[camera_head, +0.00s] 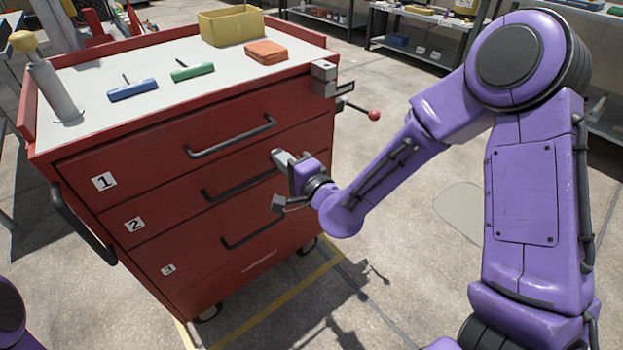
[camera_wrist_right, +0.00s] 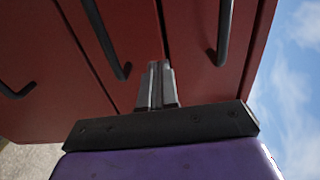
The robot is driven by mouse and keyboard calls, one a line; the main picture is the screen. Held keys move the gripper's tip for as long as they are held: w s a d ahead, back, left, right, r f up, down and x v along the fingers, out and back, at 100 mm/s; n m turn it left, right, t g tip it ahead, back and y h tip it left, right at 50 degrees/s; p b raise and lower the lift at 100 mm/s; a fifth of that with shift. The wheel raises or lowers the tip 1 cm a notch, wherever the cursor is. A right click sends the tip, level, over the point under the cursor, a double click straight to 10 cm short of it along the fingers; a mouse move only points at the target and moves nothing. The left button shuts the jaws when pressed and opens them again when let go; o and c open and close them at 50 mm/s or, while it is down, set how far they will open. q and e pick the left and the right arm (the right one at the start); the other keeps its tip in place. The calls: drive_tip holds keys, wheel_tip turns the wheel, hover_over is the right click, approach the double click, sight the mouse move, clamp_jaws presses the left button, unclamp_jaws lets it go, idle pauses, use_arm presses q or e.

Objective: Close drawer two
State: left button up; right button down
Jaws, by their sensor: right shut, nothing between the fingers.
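The red tool cabinet (camera_head: 215,180) has three numbered drawers. Drawer two (camera_head: 165,208) is the middle one, with a "2" label and a dark bar handle (camera_head: 240,182). Its front looks about flush with its neighbours; whether it stands slightly out is hard to tell. My right gripper (camera_head: 278,157) is in front of the right end of the drawer fronts, fingers shut and empty. In the right wrist view its fingertips (camera_wrist_right: 156,70) point at the red front near the dark seam between two drawers, beside a handle (camera_wrist_right: 105,38). Contact cannot be told. My left gripper is out of view.
Drawer one (camera_head: 130,168) is above and drawer three (camera_head: 190,255) below. The cabinet top holds a blue tool (camera_head: 132,90), a green tool (camera_head: 192,71), an orange block (camera_head: 266,51) and a yellow bin (camera_head: 231,27). A red-knobbed lever (camera_head: 373,115) sticks out at right. Floor at right is clear.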

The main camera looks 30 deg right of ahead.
drive_tip(key=s+d+p, duration=0.1)
drive_tip(key=s+p, duration=0.6)
drive_tip(key=s, duration=0.2)
drive_tip(key=shift+s+d, duration=0.2)
